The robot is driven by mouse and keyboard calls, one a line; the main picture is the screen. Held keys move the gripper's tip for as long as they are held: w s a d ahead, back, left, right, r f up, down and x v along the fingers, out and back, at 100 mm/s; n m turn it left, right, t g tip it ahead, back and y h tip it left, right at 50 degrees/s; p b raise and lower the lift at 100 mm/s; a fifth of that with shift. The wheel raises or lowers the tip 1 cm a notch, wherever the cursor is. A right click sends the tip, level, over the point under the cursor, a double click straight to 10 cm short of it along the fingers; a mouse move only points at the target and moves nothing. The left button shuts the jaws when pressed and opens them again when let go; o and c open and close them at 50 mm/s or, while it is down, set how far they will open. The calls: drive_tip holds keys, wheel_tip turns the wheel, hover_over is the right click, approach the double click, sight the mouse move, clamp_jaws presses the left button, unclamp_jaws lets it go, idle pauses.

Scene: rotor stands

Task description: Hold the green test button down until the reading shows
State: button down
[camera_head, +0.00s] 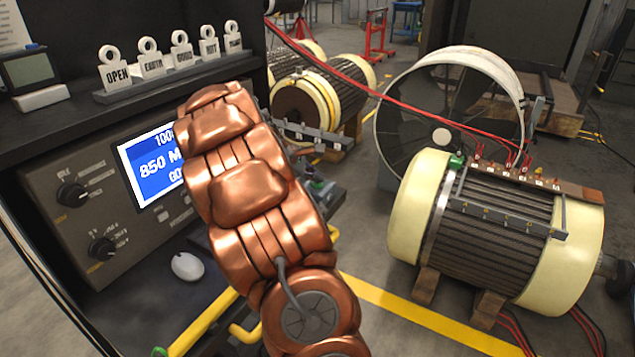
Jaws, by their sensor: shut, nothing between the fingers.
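The grey test instrument (85,235) stands on the left in the head view, with two black knobs on its front. I see no green test button on the visible part of the panel; that area is partly hidden by my arm. My gripper's fingers cannot be made out, and contact with a button cannot be seen.
Labelled tags (152,65) stand on the black shelf above the instrument. A white mouse (187,266) lies below it. At right, a cream-ended motor (505,235) with red leads rests on wooden blocks, before a large round fan housing (395,110). Yellow lines mark the floor.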

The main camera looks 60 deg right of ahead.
sight(315, 184)
drive_tip(key=shift+r, duration=0.15)
drive_tip(key=shift+r+p, duration=0.6)
drive_tip(key=shift+r, duration=0.1)
drive_tip(key=shift+r+p, duration=1.75)
drive_tip(key=shift+r, duration=0.75)
